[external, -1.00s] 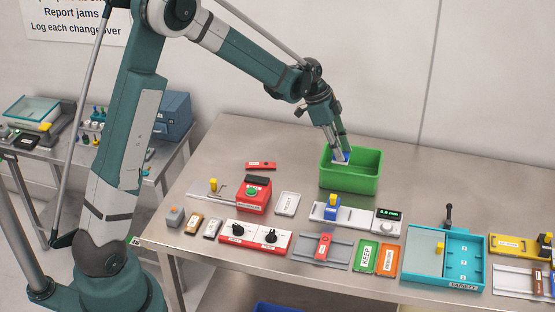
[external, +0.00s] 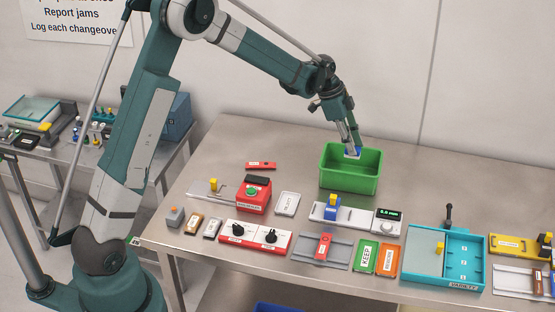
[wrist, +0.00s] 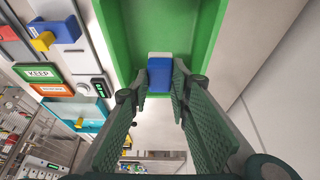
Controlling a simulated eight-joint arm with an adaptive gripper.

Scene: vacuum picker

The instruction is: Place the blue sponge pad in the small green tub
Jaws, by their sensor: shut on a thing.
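The small green tub (external: 350,180) stands at the back of the steel table, open at the top. It also shows in the wrist view (wrist: 215,30). The blue sponge pad (wrist: 160,76) has a pale end and sits between my fingertips. In the external view the pad (external: 353,152) is over the tub's opening, near its far side. My gripper (external: 351,146) points down from above the tub and is shut on the pad; it also shows in the wrist view (wrist: 159,85). I cannot tell exactly how high the pad is above the tub floor.
A red box with a green button (external: 254,194), a blue-and-white slide unit (external: 340,212), a green display unit (external: 387,220) and a teal tray (external: 445,257) stand nearer the front. The table right of the tub is clear.

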